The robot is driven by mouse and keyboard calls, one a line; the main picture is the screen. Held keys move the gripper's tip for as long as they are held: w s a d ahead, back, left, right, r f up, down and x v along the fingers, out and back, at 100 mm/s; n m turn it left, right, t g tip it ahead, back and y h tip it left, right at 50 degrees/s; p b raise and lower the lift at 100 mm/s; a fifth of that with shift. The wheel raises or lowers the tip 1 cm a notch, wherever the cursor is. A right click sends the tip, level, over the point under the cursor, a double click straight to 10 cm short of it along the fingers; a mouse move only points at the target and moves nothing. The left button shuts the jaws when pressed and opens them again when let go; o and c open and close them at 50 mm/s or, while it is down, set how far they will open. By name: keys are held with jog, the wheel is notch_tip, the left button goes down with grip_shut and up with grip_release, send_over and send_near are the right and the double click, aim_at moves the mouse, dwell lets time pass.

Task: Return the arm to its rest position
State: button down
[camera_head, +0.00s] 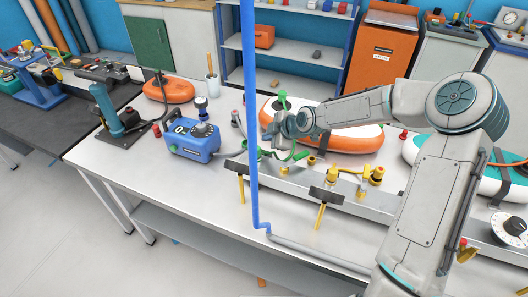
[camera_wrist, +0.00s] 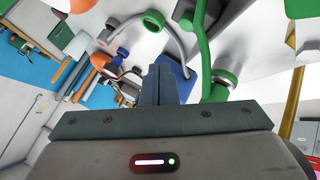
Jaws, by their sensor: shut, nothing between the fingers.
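My gripper (camera_head: 277,130) is at the end of my arm, which reaches in from the right over the workbench. It is beside the orange and white inflatable board (camera_head: 340,138) and close to a green hose fitting (camera_head: 283,101). In the wrist view the fingers (camera_wrist: 163,85) are together with nothing between them. A green fitting (camera_wrist: 212,75) stands just right of the fingers in that view. Whether the gripper touches anything is hard to tell.
A blue pump box (camera_head: 193,138) with a dial stands left on the white bench. A blue vertical pole (camera_head: 250,100) rises in front. Yellow valves (camera_head: 375,174) sit on a metal rail at the front. A teal and white board (camera_head: 425,150) lies at right, partly behind my arm.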

dwell(0.3)
